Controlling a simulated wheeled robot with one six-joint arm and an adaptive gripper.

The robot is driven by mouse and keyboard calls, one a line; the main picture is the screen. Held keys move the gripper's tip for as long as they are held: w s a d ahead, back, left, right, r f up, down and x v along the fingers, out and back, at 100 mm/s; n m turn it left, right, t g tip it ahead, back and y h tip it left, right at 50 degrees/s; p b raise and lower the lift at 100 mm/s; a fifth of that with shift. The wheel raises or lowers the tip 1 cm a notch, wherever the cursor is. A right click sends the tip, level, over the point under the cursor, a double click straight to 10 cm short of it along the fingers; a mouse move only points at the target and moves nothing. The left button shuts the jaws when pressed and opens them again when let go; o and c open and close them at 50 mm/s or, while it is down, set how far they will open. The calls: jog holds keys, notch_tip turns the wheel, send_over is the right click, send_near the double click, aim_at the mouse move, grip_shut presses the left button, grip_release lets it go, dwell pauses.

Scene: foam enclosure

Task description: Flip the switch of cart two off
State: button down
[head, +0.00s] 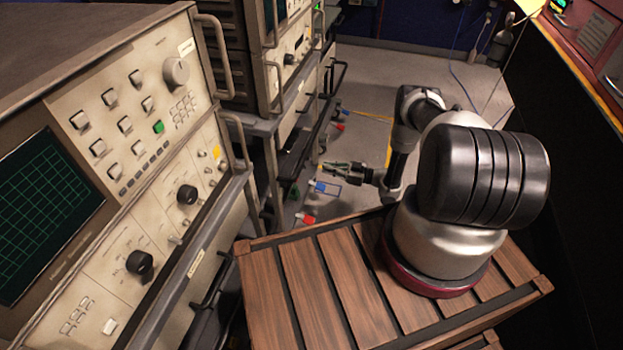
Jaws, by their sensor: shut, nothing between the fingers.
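Two instrument carts stand along the left. The near cart (258,130) carries a beige instrument (110,265) with a green-grid screen, knobs and buttons. The farther cart (300,95) stands behind it with stacked beige units. No label shows clearly which is cart two, and I cannot make out its switch for certain. Small blue (318,186) and red (306,218) fittings show low beside the carts. Another red and blue pair (340,125) is farther back. My gripper (330,167) is shut and empty, pointing left toward the carts just above the near blue fitting; contact cannot be told.
Metal handles (215,50) stick out from the instruments and carts toward the aisle. Grey floor (400,65) is open behind my arm, with a yellow line and a blue cable (468,85). A dark wall panel (565,150) bounds the right.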

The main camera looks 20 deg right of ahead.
jog(key=s+a+r+h, duration=0.1)
jog(key=s+a+r, duration=0.1)
jog(key=s+r, duration=0.15)
jog(key=w+a+f, duration=0.5)
jog(key=a+f, duration=0.1)
jog(key=a, duration=0.2)
jog(key=shift+w+a+m+g+h, duration=0.25)
jog(key=shift+w+m+g+h, duration=0.05)
jog(key=shift+w+g, duration=0.1)
jog(key=shift+s+d+f, duration=0.1)
jog(key=shift+d+f, duration=0.05)
jog(key=shift+f, duration=0.4)
jog(key=shift+s+d+f, duration=0.1)
jog(key=shift+f, duration=0.45)
jog(key=shift+r, duration=0.1)
